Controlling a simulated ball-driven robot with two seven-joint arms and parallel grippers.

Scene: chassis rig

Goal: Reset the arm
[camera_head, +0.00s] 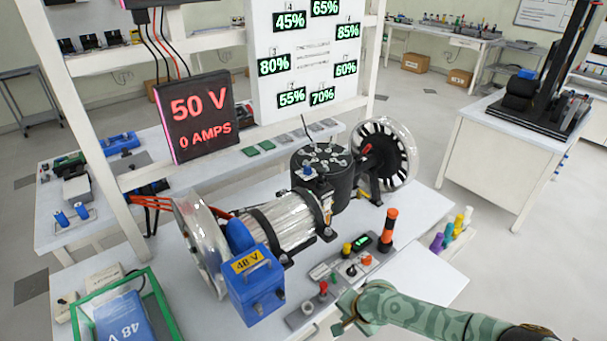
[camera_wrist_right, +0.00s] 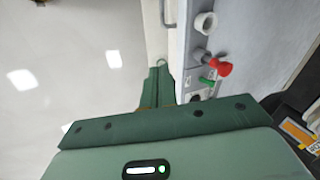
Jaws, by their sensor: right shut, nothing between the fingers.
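My right arm comes in from the lower right in the head view. Its green camouflage gripper (camera_head: 343,314) is shut and empty, just off the front edge of the white bench. In the right wrist view the gripper (camera_wrist_right: 158,85) shows its closed fingers beside the bench edge. A control panel (camera_head: 318,303) with a small red-knobbed lever (camera_head: 323,288) lies just left of and beyond the gripper. The red knob (camera_wrist_right: 222,68) also shows in the right wrist view, apart from the fingers. My left gripper is not in view.
A blue 48 V battery (camera_head: 258,290) stands on the bench by a clear cylinder rig (camera_head: 285,226). An orange-topped handle (camera_head: 390,220) rises at the panel's far end. A green frame (camera_head: 165,310) holds another blue battery. Open floor lies right of the bench.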

